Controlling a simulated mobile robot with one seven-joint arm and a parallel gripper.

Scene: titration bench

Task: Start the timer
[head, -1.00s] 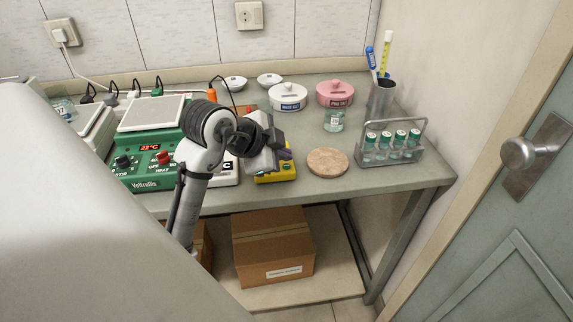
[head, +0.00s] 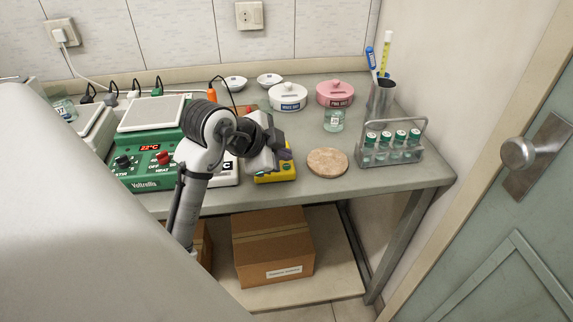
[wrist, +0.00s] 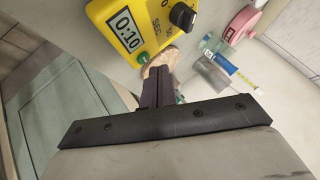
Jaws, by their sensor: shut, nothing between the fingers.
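The timer is a yellow box (wrist: 152,42) with a display (wrist: 124,31) reading 0:10. It has a green button (wrist: 144,57) and a black knob (wrist: 183,15). In the head view the timer (head: 275,177) sits near the bench's front edge, partly hidden by my gripper (head: 286,154). In the wrist view my gripper (wrist: 158,88) is shut and empty, its dark fingertips just below and right of the green button. I cannot tell whether they touch the timer.
A round cork mat (head: 327,162) lies right of the timer, with a vial rack (head: 391,158) beyond it. A green hotplate (head: 150,160) stands left. Behind are a small jar (head: 334,120), a white pot (head: 288,97) and a pink pot (head: 335,94).

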